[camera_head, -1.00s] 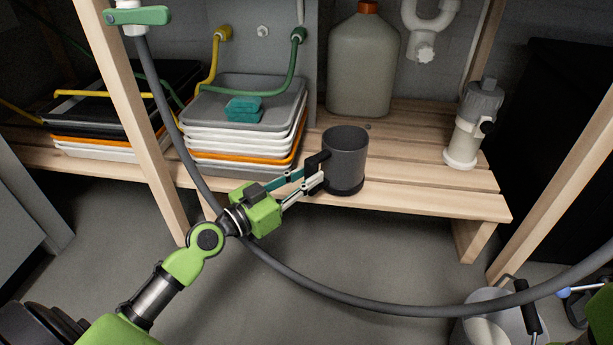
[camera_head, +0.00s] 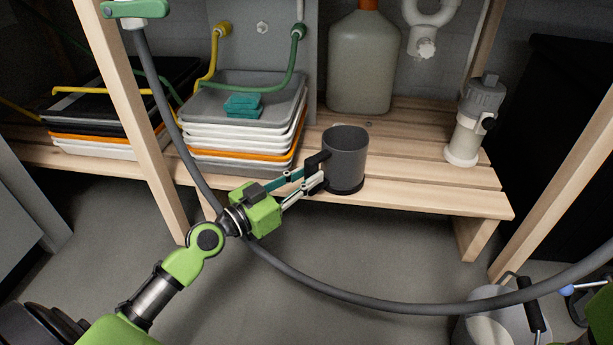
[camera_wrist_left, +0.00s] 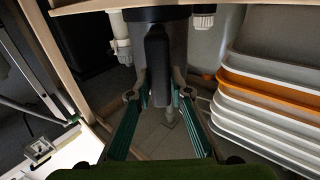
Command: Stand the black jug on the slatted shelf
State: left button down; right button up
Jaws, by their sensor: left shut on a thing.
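The black jug (camera_head: 346,160) is upright at the front edge of the slatted shelf (camera_head: 440,194), right of the stacked trays. I cannot tell whether its base touches the slats or is just above them. My left gripper (camera_head: 314,182) comes from the front left and is shut on the jug's black handle (camera_head: 315,163). In the left wrist view the handle (camera_wrist_left: 158,65) is between the fingers, with the jug's body behind it. Of my right arm only a green part shows at the lower right edge; its jaw state is unclear.
Stacked trays (camera_head: 237,142) with a teal sponge (camera_head: 243,108) stand left of the jug. A large grey bottle (camera_head: 361,65) stands behind, a pale cylindrical container (camera_head: 472,122) to the right. A grey hose (camera_head: 350,300) hangs in front. A bucket (camera_head: 490,322) is lower right.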

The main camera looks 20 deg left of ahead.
dwell(0.4)
pick_arm(q)
jog(key=c, duration=1.8)
grip_release()
jog(key=shift+f, duration=0.15)
jog(key=shift+b+v, duration=1)
jog(key=shift+v, duration=3)
